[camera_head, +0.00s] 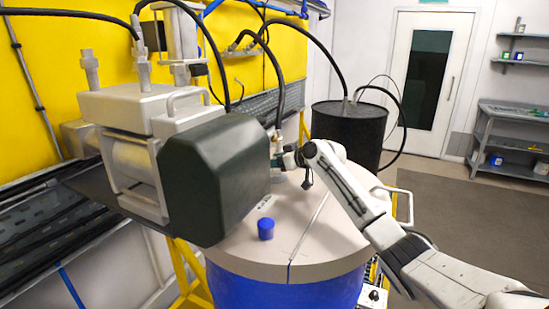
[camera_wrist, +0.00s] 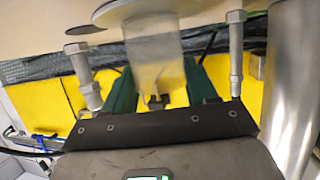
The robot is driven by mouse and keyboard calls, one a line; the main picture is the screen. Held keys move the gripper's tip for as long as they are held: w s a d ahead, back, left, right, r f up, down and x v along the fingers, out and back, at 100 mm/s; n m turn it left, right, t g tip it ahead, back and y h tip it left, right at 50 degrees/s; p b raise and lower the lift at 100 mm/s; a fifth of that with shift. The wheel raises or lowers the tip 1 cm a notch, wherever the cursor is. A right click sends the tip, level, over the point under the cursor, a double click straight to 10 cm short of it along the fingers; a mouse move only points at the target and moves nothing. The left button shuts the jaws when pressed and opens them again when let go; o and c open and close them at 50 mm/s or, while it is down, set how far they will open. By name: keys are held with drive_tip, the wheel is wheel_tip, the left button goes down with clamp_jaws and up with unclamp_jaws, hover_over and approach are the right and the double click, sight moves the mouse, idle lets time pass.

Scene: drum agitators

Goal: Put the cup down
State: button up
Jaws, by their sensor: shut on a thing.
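A translucent, yellowish cup (camera_wrist: 155,62) with a pale, wide rim shows in the wrist view. My gripper (camera_wrist: 160,88) is shut on it, with a green finger on each side. The pale drum lid (camera_wrist: 40,25) fills the top of that view, close to the cup; whether they touch I cannot tell. In the head view my gripper (camera_head: 288,160) is over the far part of the lid (camera_head: 305,240), just right of the dark green motor housing (camera_head: 215,175). The housing and my wrist hide most of the cup there.
A small blue cap (camera_head: 265,228) stands on the lid's near part. The large motor housing blocks the left side. Metal bolts (camera_wrist: 236,55) and a steel column (camera_wrist: 290,90) are close to my gripper. A black drum (camera_head: 348,130) with hoses stands behind. The lid's front right is clear.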

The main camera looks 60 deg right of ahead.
drive_tip(key=shift+f, duration=0.15)
drive_tip(key=o, duration=1.1)
drive_tip(key=shift+r, duration=0.2)
drive_tip(key=b+v, duration=0.3)
drive_tip(key=v, duration=0.9)
drive_tip(key=shift+d, duration=0.1)
